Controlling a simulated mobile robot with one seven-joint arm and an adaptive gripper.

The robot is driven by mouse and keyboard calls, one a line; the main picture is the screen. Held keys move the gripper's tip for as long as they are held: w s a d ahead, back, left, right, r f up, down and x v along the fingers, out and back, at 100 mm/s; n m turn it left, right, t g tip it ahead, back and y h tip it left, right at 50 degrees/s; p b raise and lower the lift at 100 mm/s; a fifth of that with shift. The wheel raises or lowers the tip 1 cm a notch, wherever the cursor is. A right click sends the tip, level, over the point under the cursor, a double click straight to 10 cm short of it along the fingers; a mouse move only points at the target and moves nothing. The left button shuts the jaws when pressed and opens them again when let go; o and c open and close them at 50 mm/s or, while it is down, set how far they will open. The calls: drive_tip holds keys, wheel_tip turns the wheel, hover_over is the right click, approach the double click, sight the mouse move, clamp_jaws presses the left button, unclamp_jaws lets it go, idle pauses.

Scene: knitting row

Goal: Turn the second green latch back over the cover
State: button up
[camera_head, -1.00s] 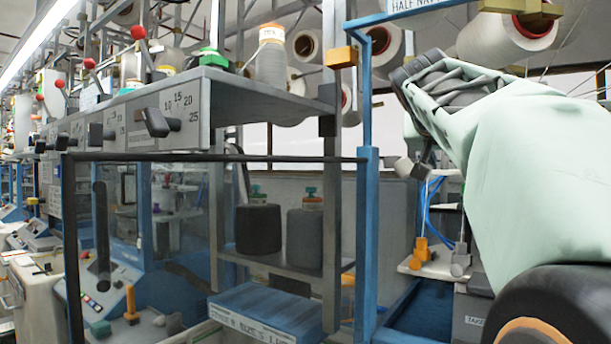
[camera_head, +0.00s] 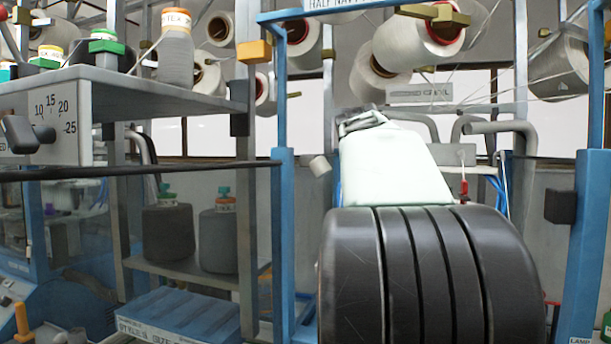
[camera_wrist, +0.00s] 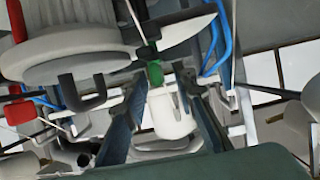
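In the wrist view a small green piece (camera_wrist: 154,73), which looks like a latch, stands near the tips of my gripper (camera_wrist: 163,84). The two blue-grey fingers are apart. A white rounded part (camera_wrist: 172,113) shows between them, below the green piece; I cannot tell whether either finger touches it. Which latch this is, and whether it lies over a cover, I cannot tell. In the head view my arm, in a pale green sleeve, reaches away behind its black ribbed joint, and my gripper is hidden there.
In the wrist view a large pale round body (camera_wrist: 70,50), a black hook (camera_wrist: 82,97) and blue tubes (camera_wrist: 215,45) crowd the fingers. In the head view a blue post (camera_head: 284,230) stands left of my arm and another blue post (camera_head: 590,230) right. Grey cones (camera_head: 168,232) sit on a shelf.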

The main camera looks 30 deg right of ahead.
drive_tip(key=shift+w+d, duration=0.1)
drive_tip(key=shift+d, duration=0.05)
clamp_jaws()
